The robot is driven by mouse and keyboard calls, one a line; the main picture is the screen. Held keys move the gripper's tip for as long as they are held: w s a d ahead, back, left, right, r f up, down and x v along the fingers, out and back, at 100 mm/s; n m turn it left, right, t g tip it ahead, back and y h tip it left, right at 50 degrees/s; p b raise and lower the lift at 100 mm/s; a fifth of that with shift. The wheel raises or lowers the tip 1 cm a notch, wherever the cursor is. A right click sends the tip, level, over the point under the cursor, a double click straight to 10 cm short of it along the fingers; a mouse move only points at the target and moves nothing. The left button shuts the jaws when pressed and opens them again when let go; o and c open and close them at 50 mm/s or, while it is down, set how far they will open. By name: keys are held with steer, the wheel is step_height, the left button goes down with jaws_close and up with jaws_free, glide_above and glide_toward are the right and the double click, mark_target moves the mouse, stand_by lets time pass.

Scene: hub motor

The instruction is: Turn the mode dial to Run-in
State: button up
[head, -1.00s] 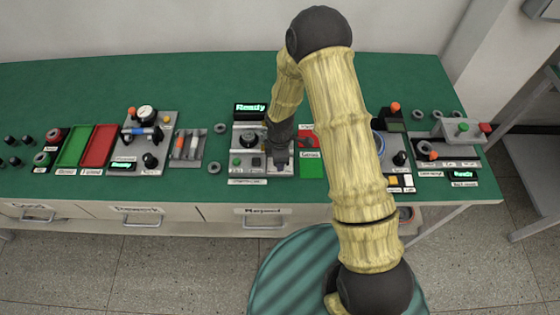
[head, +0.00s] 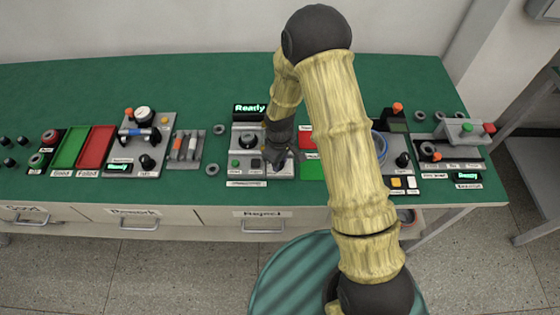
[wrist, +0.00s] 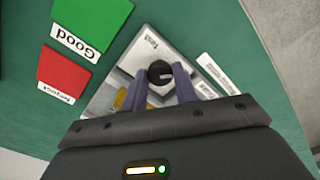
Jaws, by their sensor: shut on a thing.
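The black mode dial (wrist: 159,73) sits on a light grey panel (wrist: 128,66) in the wrist view. The two fingers of my gripper (wrist: 161,80) are closed on its sides. A short pale mark on the dial points roughly right in that view. In the head view my gripper (head: 282,163) is at the right front of the grey test station (head: 247,179) and hides the dial. The station's display (head: 250,109) reads "Ready".
A green Good tray (wrist: 93,22) and a red tray (wrist: 64,72) lie beside the panel. Another fixture (head: 148,135) stands to the left. Green bench behind is clear.

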steer(key=shift+w+r, duration=0.1)
stand_by(0.3)
steer(key=o, duration=1)
steer(key=shift+c, duration=0.2)
step_height(320, 180, up, 17)
steer(key=b, duration=0.1)
steer(key=shift+r, duration=0.2)
